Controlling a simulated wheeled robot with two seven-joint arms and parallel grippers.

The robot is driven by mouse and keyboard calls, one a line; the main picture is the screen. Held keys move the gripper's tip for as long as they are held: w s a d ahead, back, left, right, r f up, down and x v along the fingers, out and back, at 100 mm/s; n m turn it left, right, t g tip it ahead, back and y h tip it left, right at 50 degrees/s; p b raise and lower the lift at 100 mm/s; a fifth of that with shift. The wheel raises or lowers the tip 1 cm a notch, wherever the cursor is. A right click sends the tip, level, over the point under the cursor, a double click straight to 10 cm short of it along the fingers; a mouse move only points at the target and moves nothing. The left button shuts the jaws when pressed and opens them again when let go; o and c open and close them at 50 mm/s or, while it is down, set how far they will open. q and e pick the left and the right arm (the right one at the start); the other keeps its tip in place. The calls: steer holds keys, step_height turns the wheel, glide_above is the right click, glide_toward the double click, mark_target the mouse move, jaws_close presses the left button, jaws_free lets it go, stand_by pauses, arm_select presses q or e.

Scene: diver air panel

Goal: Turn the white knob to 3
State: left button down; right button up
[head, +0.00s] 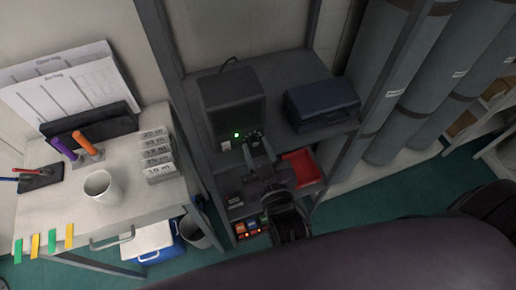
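A dark box-shaped unit (232,98) stands on the upper shelf, with a lit green lamp (237,135) low on its front. A small dark round part (255,137) shows at its lower right corner. A small pale patch (226,146) is left of it; I cannot tell if it is a label or a control. No white knob or number scale can be made out. My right gripper (257,148) reaches up to the unit's front, its two fingers apart, with the dark round part at their tips. Contact cannot be told. My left gripper is out of view.
A dark blue case (321,104) sits right of the unit. A red tray (301,168) is on the shelf below. Left, a white table (130,205) holds a mug (102,187), labelled blocks (156,153) and handled tools. Grey cylinders (432,85) stand at right.

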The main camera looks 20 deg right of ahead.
jaws_close()
steer(key=shift+m, duration=0.3)
steer(key=m, duration=0.9)
steer(key=m+b, duration=0.1)
steer(key=m, duration=0.5)
steer(key=m+b, duration=0.1)
steer(key=m, duration=0.4)
steer(key=shift+r+y, duration=0.1)
steer(key=shift+y, duration=0.2)
stand_by(0.3)
